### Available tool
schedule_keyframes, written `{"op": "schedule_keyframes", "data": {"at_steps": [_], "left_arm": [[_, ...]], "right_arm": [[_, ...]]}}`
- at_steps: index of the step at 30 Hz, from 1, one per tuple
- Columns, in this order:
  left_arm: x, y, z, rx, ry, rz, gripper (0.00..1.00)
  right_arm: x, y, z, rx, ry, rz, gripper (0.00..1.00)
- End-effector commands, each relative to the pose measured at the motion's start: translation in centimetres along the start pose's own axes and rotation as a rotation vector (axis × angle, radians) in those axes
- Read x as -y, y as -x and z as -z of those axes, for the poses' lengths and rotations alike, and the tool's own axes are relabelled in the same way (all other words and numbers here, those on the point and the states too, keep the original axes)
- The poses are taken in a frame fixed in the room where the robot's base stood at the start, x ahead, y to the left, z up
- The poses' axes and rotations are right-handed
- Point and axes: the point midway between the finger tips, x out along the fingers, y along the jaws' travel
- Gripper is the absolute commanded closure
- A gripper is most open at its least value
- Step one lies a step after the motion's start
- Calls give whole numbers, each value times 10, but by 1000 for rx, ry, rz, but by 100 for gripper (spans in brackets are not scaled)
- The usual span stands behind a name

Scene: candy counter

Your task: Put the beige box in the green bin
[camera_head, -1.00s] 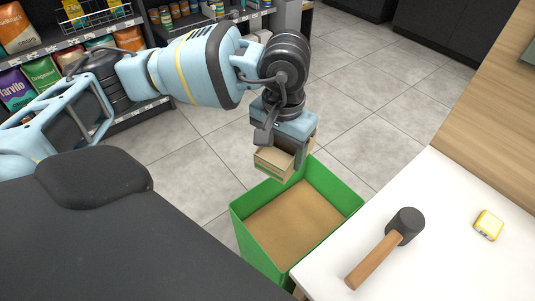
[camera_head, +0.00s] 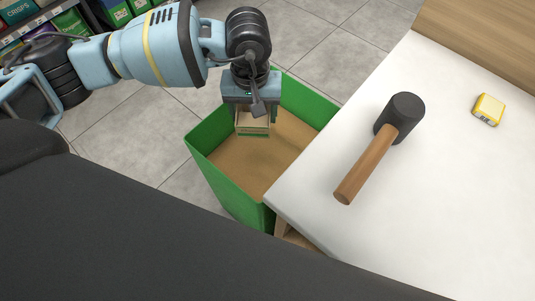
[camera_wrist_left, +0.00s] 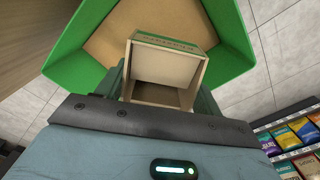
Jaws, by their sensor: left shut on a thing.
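The beige box (camera_head: 253,123) has a green stripe along its lower edge. My left gripper (camera_head: 252,112) is shut on it and holds it over the back part of the green bin (camera_head: 229,187), near the rim. In the left wrist view the beige box (camera_wrist_left: 164,72) shows an open, hollow side toward the camera, and the green bin's rim (camera_wrist_left: 233,38) surrounds it. The bin's brown inner floor (camera_head: 262,170) shows bare in the head view. My right gripper is not in view.
A white counter (camera_head: 450,200) stands right of the bin, its corner close to the bin's rim. On it lie a black mallet with a wooden handle (camera_head: 367,165) and a small yellow box (camera_head: 488,109). Shelves with colourful bags (camera_wrist_left: 290,145) stand beyond the tiled floor.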

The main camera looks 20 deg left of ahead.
Motion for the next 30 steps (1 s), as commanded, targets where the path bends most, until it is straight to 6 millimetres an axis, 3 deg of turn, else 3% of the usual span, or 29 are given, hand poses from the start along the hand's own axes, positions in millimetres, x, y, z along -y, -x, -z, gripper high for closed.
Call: {"op": "schedule_keyframes", "data": {"at_steps": [1,7,12,20,30], "left_arm": [[-5,-29,2,5,23,3,56],[-20,-79,11,-7,97,4,56],[-24,-94,15,-15,124,4,56],[-25,-98,15,-16,128,3,56],[-24,-143,15,-14,126,4,56]], "right_arm": [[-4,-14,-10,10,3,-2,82],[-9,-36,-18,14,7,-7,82],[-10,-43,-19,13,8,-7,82],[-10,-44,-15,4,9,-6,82],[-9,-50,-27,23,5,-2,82]]}}
